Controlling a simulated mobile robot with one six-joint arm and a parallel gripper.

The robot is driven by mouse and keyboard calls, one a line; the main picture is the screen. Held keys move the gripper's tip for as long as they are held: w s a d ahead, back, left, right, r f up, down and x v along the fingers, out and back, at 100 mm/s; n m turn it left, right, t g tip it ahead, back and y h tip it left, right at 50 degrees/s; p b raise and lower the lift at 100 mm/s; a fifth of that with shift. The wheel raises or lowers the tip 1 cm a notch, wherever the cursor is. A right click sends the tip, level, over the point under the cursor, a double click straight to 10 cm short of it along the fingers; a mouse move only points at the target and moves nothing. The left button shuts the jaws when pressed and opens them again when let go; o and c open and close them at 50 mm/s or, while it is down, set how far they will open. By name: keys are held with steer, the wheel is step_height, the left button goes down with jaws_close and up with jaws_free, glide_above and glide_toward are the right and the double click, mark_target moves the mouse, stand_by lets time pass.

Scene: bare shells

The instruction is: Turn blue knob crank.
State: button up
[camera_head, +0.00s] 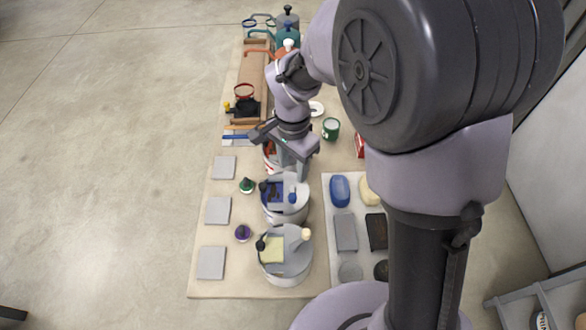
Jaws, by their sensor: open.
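A round grey drum (289,212) stands on the long beige table, with a blue panel on its top, a dark knob at its left and a small blue knob (292,198) at its right front. The blue knob looks like the crank's handle; its arm is too small to make out. My gripper (293,170) is open, with its fingers pointing down just behind this drum. It appears apart from the blue knob. A red-and-white thing behind my gripper is partly hidden by it.
A second drum (287,273) with a yellowish panel and cream knob stands in front. Grey square plates (217,210) and small green (247,185) and purple (243,232) knobs lie left. A pale mat (328,255) with several items lies right. The floor left is clear.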

mark_target(293, 195)
step_height(293, 195, down, 13)
steer(key=b, duration=0.3)
steer(key=shift+f, duration=0.15)
steer(key=shift+c, duration=0.4)
jaws_close()
